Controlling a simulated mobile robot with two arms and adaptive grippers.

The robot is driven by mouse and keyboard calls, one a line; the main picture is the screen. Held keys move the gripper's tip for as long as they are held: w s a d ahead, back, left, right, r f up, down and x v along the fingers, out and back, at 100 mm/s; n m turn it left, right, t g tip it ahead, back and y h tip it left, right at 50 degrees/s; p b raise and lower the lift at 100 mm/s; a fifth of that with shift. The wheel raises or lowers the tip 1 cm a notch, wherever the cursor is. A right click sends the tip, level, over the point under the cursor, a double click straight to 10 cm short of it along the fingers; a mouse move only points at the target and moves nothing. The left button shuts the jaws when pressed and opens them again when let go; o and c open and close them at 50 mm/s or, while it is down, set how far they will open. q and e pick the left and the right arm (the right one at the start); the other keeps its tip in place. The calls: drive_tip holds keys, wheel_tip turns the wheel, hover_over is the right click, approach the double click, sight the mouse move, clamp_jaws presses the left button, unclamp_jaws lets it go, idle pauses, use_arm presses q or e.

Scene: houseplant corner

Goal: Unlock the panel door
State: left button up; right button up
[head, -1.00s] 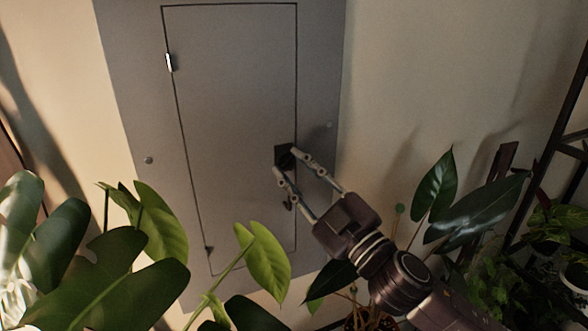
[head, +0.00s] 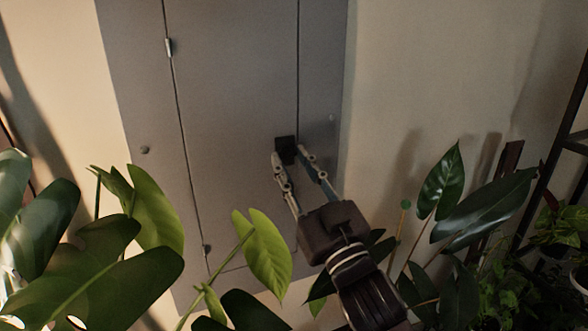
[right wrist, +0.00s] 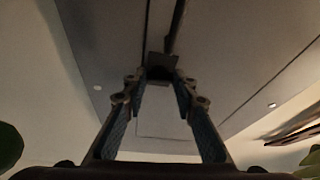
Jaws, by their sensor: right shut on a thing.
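The grey panel door (head: 232,110) is shut flush in its grey frame (head: 322,75), with hinges on its left edge. A dark square lock plate (head: 286,143) sits near its right edge, and it also shows in the right wrist view (right wrist: 162,62). My right gripper (head: 289,155) reaches up to the plate from below right. Its fingers (right wrist: 158,82) are shut on a small dark piece at the lock. That piece is mostly hidden, so I cannot tell its shape or which way it is turned. My left gripper is not in view.
Broad-leaved plants (head: 130,265) fill the lower left, with a bright leaf (head: 262,250) in front of the door's lower part. More plants (head: 470,225) and a dark shelf frame (head: 560,140) stand at the right. The wall right of the panel is bare.

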drive_tip(key=shift+m+h, duration=0.3)
drive_tip(key=shift+m, duration=0.6)
drive_tip(key=shift+m+t, duration=0.3)
drive_tip(key=shift+r, duration=0.1)
drive_tip(key=shift+c, duration=0.2)
drive_tip(key=o, duration=1.2)
drive_tip(key=shift+s, duration=0.1)
drive_tip(key=shift+c, duration=0.2)
drive_tip(key=shift+s+d+f, duration=0.15)
drive_tip(key=shift+s+f, duration=0.2)
drive_tip(key=v, duration=1.1)
drive_tip(key=shift+s+r, duration=0.15)
drive_tip(key=shift+r, duration=0.05)
